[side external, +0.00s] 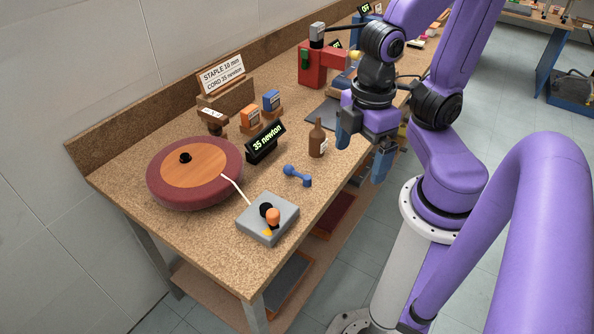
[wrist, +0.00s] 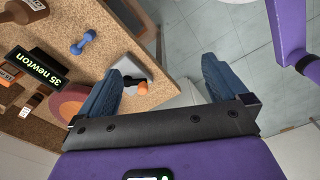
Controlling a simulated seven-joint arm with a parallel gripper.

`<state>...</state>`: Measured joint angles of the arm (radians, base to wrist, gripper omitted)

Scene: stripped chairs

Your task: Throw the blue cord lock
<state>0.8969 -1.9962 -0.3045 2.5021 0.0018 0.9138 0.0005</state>
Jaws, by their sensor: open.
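The small blue piece (side external: 297,175), with a rounded knob at each end, lies on the bench in front of the brown bottle. It also shows in the wrist view (wrist: 83,42). A grey block (side external: 256,222) carries a black round part and an orange knob (side external: 273,215), with a yellow mark beside it. A white cord runs from it to the round maroon seat (side external: 165,190).
A brown bottle (side external: 317,139) stands between the blue piece and my gripper. A black "35 newton" display (side external: 265,143), orange and blue boxes, and a sign (side external: 221,75) stand behind. A red machine (side external: 318,65) stands farther along. The bench front right of the grey block is clear.

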